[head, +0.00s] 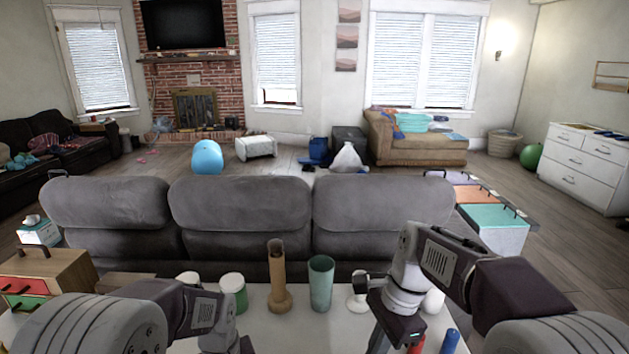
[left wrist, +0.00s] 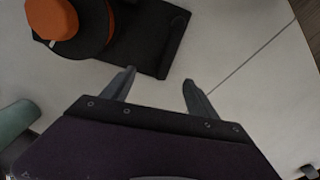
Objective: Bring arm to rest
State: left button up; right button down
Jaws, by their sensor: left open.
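My left arm comes in from the left in the head view and bends down over the near white table (head: 255,320). The fingers of my left gripper (left wrist: 157,82) show in the left wrist view, spread apart with nothing between them, over a pale surface. My right arm reaches in from the right, with my right gripper (head: 392,330) low over the table. Its fingertips are cut off or hidden, so I cannot tell their opening.
A brown bottle-like vessel (head: 277,278), a teal cup (head: 320,284) and a white-lidded jar (head: 233,290) stand between the arms. A grey sofa (head: 240,220) stands behind. In the left wrist view, an orange-topped dark object (left wrist: 55,17) lies near a dark pad (left wrist: 150,40).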

pick_arm(q)
notch_tip(320, 180, up, 7)
jog(key=shift+r, duration=0.2)
notch_tip(320, 180, up, 6)
jog(key=s+p, duration=0.3)
jog(key=p, duration=0.4)
pick_arm(e)
jog(key=s+d+r, duration=0.1)
jog(key=s+r, duration=0.3)
jog(key=r, duration=0.1)
pick_arm(q)
jog(key=s+f+m+p, duration=0.2)
jog(key=s+m, duration=0.1)
jog(key=s+f+m+t+p, duration=0.1)
jog(key=m, duration=0.1)
jog(key=shift+s+a+f, duration=0.2)
jog(key=shift+a+f, duration=0.15)
pick_arm(e)
jog(key=s+d+f+n+t+h, duration=0.2)
jog(key=s+d+f+n, duration=0.2)
jog(key=f+n, duration=0.4)
jog(key=d+n, duration=0.1)
jog(key=n, duration=0.5)
jog(key=shift+d, duration=0.15)
jog(key=shift+s, duration=0.1)
